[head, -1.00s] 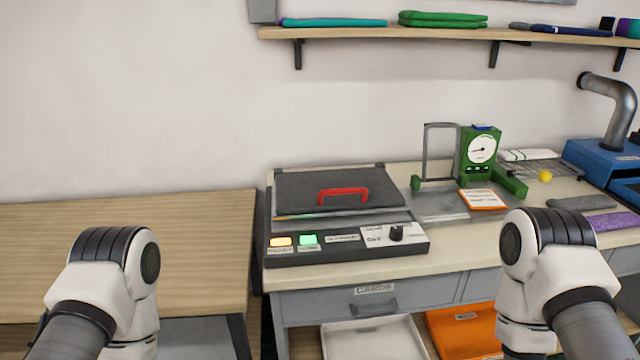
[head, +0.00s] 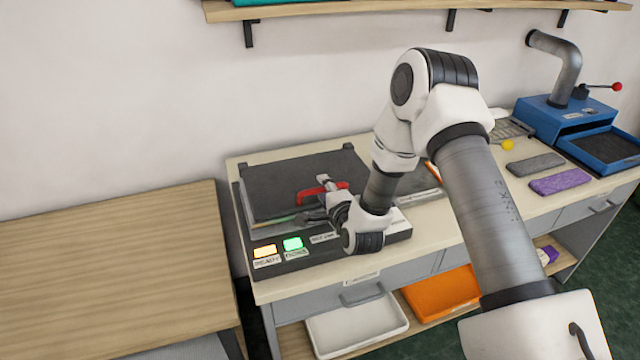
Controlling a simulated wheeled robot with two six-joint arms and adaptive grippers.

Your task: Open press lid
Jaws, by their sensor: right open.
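The press is a flat grey unit on the workbench; its dark grey lid (head: 285,176) lies down flat. The red lid handle (head: 309,197) sits near the lid's front edge and is partly covered by my right gripper. My right gripper (head: 318,205) is open and right at the handle; I cannot tell whether it touches it. The press's front panel (head: 290,263) has a lit amber READY button (head: 264,251) and a lit green button (head: 293,244). Its knob is hidden behind my right arm. My left gripper is out of view.
A wooden table (head: 110,265) with a bare top stands at the left. On the bench at the right are a grey pad (head: 535,163), a purple pad (head: 560,181) and a blue machine (head: 560,112). White (head: 355,322) and orange (head: 445,292) trays sit below. A shelf (head: 400,8) runs above.

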